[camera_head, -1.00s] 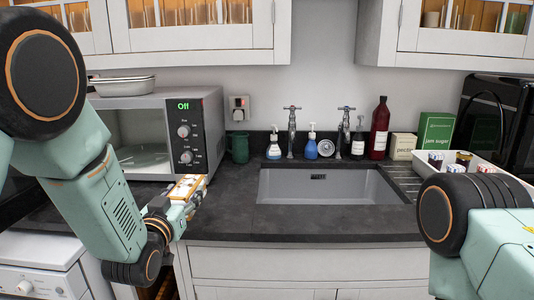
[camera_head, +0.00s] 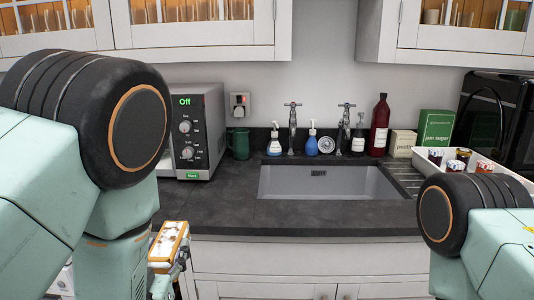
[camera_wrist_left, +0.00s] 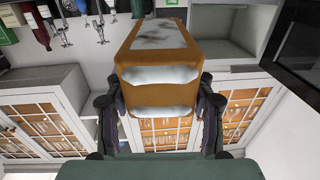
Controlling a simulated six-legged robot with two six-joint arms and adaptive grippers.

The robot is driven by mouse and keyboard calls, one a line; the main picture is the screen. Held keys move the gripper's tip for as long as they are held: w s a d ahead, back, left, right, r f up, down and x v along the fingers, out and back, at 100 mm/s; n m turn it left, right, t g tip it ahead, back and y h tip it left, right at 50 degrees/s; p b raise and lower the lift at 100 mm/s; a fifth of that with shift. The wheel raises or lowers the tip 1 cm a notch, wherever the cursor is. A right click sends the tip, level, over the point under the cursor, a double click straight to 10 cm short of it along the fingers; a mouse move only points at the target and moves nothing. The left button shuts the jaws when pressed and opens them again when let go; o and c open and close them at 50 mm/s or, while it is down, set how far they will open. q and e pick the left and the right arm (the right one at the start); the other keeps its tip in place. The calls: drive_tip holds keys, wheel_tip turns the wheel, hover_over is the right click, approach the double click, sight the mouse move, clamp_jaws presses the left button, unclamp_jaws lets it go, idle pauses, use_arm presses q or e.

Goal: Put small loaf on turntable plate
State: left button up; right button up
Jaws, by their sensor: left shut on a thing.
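The small loaf (camera_head: 170,243), a brown block with pale patches on top, is held by my left gripper (camera_head: 172,262) in front of the counter's front edge. In the left wrist view the loaf (camera_wrist_left: 156,75) sits between the two fingers of my left gripper (camera_wrist_left: 157,98), which is shut on it. The microwave (camera_head: 203,150) stands at the back left of the counter, its display reading "Off". My left arm hides its left part and its interior. The turntable plate cannot be seen. My right gripper is out of view.
A green mug (camera_head: 239,144) stands just right of the microwave. A sink (camera_head: 325,182) with two taps, several bottles and a white tray of jars (camera_head: 505,171) lie further right. The dark counter (camera_head: 225,205) left of the sink is clear. Wall cabinets (camera_head: 215,30) hang above.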

use_arm(q)
drive_tip(key=s+d+f+h, duration=0.1)
drive_tip(key=s+f, duration=0.4)
drive_tip(key=f, duration=0.3)
drive_tip(key=shift+s+d+b, duration=0.15)
drive_tip(key=shift+d+b, duration=0.15)
drive_tip(key=shift+d, duration=0.1)
drive_tip(key=shift+a+r, duration=0.1)
drive_tip(key=shift+r, duration=0.05)
